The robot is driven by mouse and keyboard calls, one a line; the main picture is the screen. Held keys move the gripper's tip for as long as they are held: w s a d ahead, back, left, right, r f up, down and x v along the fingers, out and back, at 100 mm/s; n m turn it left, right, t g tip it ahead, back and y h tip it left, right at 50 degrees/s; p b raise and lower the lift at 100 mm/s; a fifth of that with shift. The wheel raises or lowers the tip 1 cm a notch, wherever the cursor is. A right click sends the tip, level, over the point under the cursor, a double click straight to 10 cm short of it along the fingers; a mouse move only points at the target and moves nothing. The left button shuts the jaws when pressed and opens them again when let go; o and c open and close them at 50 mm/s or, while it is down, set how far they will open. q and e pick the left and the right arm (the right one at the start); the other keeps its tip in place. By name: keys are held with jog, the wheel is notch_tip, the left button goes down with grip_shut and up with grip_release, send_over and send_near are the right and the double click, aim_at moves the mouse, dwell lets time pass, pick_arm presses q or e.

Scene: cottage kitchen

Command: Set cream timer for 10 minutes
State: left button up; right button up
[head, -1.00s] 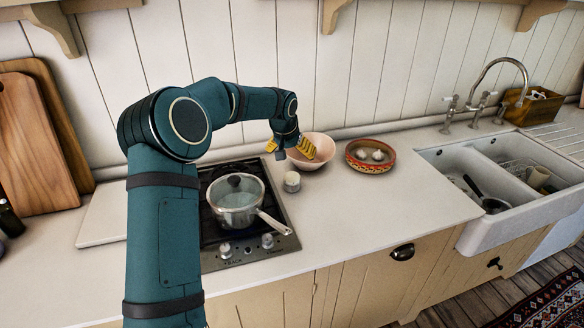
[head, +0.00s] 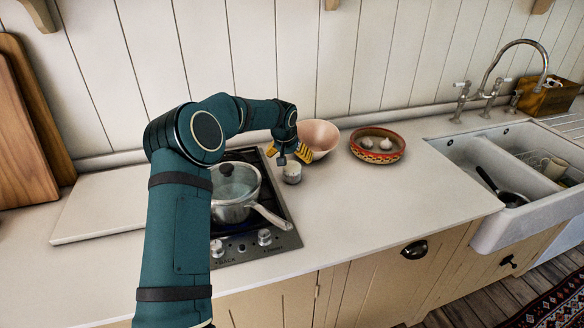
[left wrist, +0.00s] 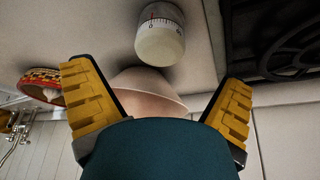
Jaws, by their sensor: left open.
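The cream timer (head: 292,173) is a small round cylinder standing upright on the worktop, just right of the hob. In the left wrist view the timer (left wrist: 160,36) shows a dial band with marks and numbers, which I cannot read clearly. My left gripper (head: 290,155) is open, its yellow fingers just above and behind the timer in the head view. In the left wrist view the open fingers (left wrist: 160,100) are spread wide, with the timer beyond them and nothing held. My right gripper is not in view.
A pink bowl (head: 320,136) stands close behind the gripper. A patterned dish (head: 378,156) with garlic is to its right. A lidded pot (head: 235,208) sits on the hob (head: 283,238), its handle pointing towards the front right. The worktop (head: 400,205) right of the timer is clear.

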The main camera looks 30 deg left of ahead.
aim_at(292, 165)
pick_arm(q)
jog(key=x, duration=0.5)
jog(key=shift+w+f, duration=0.1)
jog(key=shift+f, duration=0.25)
jog(key=shift+c, duration=0.2)
jog(key=c, duration=1.2)
